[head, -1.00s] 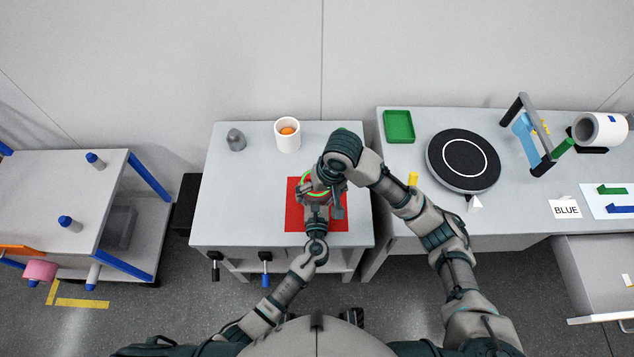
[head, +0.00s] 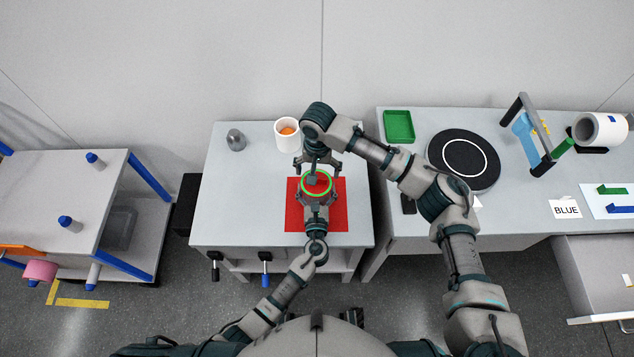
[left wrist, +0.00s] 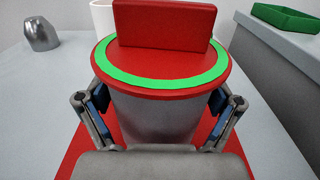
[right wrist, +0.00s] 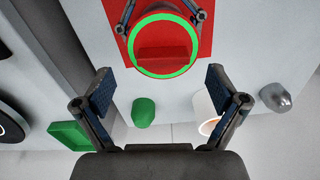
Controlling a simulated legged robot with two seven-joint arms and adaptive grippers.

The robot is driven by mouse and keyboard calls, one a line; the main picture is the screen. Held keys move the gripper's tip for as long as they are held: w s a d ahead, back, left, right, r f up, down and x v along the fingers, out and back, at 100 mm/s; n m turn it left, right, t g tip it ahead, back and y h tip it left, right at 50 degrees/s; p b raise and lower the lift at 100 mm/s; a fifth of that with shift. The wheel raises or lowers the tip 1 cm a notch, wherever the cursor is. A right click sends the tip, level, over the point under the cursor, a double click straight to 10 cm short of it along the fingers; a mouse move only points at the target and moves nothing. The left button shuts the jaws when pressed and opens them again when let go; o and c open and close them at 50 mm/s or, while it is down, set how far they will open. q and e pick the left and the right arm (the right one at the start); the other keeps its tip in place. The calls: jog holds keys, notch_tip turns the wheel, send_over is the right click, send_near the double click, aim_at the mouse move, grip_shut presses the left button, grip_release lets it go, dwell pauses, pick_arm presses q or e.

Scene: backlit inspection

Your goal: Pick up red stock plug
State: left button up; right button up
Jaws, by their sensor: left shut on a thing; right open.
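A grey canister (left wrist: 155,120) has a red round top with a bright green ring (left wrist: 160,78) and a raised red block (left wrist: 165,25) across it. I take this red top piece for the red stock plug; it also shows in the right wrist view (right wrist: 165,55). The canister stands over a red mat (head: 335,215). My left gripper (left wrist: 160,105) is shut around the canister's body, below the red top. My right gripper (head: 316,163) is open and empty, just behind the red top in the head view; its spread fingers show in the right wrist view (right wrist: 160,90).
A white cup (head: 287,136) with an orange thing inside and a small grey piece (head: 237,140) stand at the back of the table. A green piece (right wrist: 143,112) lies near my right gripper. A green tray (head: 399,126) and black turntable (head: 463,160) are on the right table.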

pick_arm(q)
jog(key=shift+s+f, duration=0.1)
jog(key=shift+f, duration=0.2)
pick_arm(e)
jog(key=f, duration=0.4)
jog(key=shift+w+f, duration=0.25)
jog(key=shift+f, duration=0.05)
jog(key=c, duration=1.2)
notch_tip(320, 180, up, 10)
jog(key=shift+r, duration=0.1)
pick_arm(q)
jog(key=o, duration=1)
jog(key=shift+r, duration=0.1)
pick_arm(e)
jog(key=shift+a, duration=0.1)
